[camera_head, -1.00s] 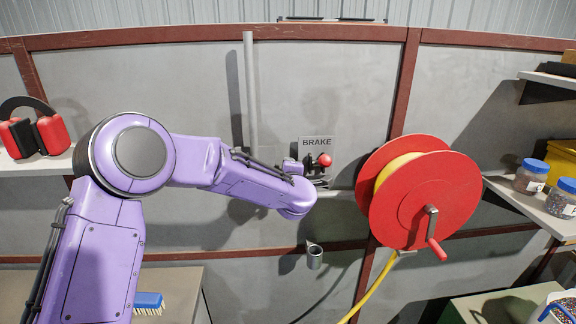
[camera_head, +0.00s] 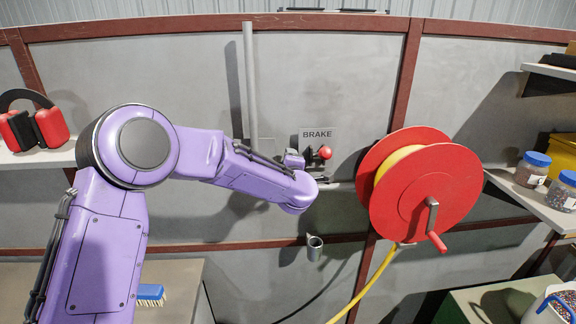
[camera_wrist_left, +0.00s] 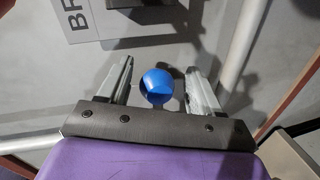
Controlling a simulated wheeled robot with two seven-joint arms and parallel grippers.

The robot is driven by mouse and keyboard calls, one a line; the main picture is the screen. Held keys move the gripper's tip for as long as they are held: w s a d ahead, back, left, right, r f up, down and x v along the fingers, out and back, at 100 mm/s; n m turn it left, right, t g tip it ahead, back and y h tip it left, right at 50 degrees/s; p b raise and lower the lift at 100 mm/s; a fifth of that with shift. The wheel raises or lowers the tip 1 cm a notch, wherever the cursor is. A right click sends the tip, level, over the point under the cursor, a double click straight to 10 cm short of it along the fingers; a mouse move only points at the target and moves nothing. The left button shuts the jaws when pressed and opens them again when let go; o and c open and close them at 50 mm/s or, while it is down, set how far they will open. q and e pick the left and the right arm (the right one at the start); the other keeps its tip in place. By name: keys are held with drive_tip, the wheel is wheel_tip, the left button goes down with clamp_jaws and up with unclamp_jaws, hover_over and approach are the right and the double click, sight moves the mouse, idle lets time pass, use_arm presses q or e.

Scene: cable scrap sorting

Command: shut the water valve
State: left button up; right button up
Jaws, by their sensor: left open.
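A round blue knob (camera_wrist_left: 157,84) shows in the left wrist view, in front of the grey wall. I cannot tell for sure that it is the water valve's handle. My left gripper (camera_wrist_left: 160,70) is open, with one finger on each side of the knob and a visible gap to each. In the head view the purple left forearm hides the gripper and the blue knob. A grey pipe (camera_head: 250,80) runs down the wall behind the forearm, and a short horizontal pipe (camera_head: 340,186) shows to its right. My right gripper is not in view.
A BRAKE plate (camera_head: 317,134) with a red-knobbed lever (camera_head: 325,152) is just above the forearm's end. A red hose reel (camera_head: 425,190) stands close on the right. Ear muffs (camera_head: 35,128) lie on the left shelf, a blue brush (camera_head: 150,294) on the bench.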

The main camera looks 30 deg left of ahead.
use_arm(q)
drive_tip(key=b+v, duration=0.4)
drive_tip(key=v, duration=0.6)
drive_tip(key=shift+s, duration=0.15)
drive_tip(key=shift+d, duration=0.15)
